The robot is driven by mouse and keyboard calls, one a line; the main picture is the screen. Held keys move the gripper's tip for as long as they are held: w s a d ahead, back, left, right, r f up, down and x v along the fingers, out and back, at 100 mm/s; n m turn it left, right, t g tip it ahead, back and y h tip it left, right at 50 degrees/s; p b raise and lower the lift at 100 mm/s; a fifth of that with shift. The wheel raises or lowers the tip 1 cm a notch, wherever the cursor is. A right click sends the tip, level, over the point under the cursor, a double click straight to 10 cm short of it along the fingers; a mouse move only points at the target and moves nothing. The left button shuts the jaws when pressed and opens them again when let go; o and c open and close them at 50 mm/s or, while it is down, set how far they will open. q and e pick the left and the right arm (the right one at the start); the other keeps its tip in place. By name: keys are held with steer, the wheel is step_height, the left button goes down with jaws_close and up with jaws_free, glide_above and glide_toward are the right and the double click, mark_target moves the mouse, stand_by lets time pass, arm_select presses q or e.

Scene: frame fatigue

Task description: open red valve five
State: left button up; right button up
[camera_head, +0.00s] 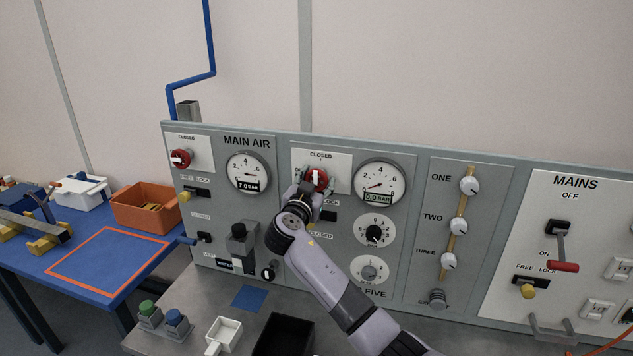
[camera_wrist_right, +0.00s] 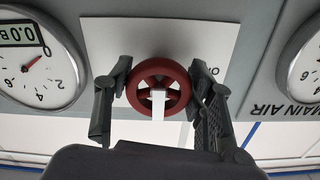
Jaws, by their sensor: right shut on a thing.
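The red valve (camera_head: 317,177) of panel five is a round red handwheel on a white plate under the word CLOSED. It also shows in the wrist view (camera_wrist_right: 138,82), upside down, with a white bar across its lower half. My right gripper (camera_head: 309,188) is at the wheel, with one finger on each side of its rim, shut on it. Both fingers show in the wrist view (camera_wrist_right: 160,84). The gauge (camera_head: 380,182) beside the valve reads 0.0 bar. My arm hides part of the panel below. My left gripper is not in view.
Another red valve (camera_head: 181,159) and a 7.0 bar gauge (camera_head: 248,172) are on the MAIN AIR panel to the left. Knobs and dials sit below and right. A black bin (camera_head: 284,338) and white tray (camera_head: 223,334) stand on the bench in front.

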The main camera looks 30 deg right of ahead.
steer(key=shift+c, duration=1.2)
